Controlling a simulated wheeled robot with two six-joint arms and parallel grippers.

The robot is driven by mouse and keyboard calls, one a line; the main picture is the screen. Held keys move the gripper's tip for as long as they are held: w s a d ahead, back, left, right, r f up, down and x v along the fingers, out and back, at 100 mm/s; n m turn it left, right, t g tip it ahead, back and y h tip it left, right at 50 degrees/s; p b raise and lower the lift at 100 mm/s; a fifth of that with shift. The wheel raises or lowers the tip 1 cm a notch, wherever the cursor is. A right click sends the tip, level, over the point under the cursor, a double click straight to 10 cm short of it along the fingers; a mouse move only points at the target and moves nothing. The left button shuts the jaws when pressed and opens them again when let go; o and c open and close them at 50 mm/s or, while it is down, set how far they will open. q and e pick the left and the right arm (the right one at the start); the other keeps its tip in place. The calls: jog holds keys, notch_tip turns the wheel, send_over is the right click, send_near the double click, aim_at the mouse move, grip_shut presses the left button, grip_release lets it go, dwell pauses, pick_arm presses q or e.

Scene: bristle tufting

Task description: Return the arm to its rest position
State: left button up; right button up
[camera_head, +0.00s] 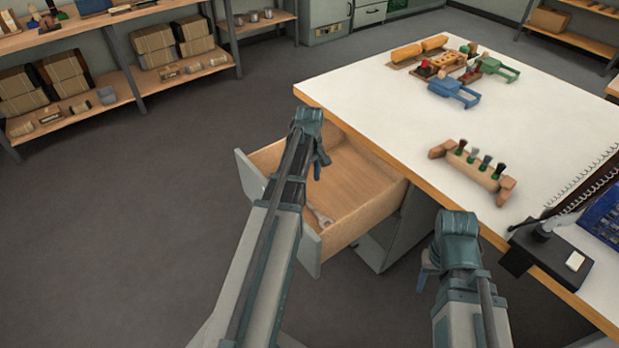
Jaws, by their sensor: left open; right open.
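My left arm reaches up over the open drawer (365,212) at the table's left edge. My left gripper (322,165) points down above the drawer, open, with nothing seen in it. My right arm stands before the table's front edge. My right gripper (427,275) hangs low beside that edge, open and mostly hidden behind my own wrist. A grey metal tool (321,217) lies in the drawer near its front, partly hidden by my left arm.
The white table (390,115) carries a wooden rack (470,170) with several dark tufts, a blue tool (454,91), a green tool (500,69) and a black device (549,254) at the front right. Shelves (143,75) with boxes stand behind. The floor at left is clear.

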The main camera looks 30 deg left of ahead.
jog(key=shift+r, duration=0.4)
jog(key=shift+r, duration=0.1)
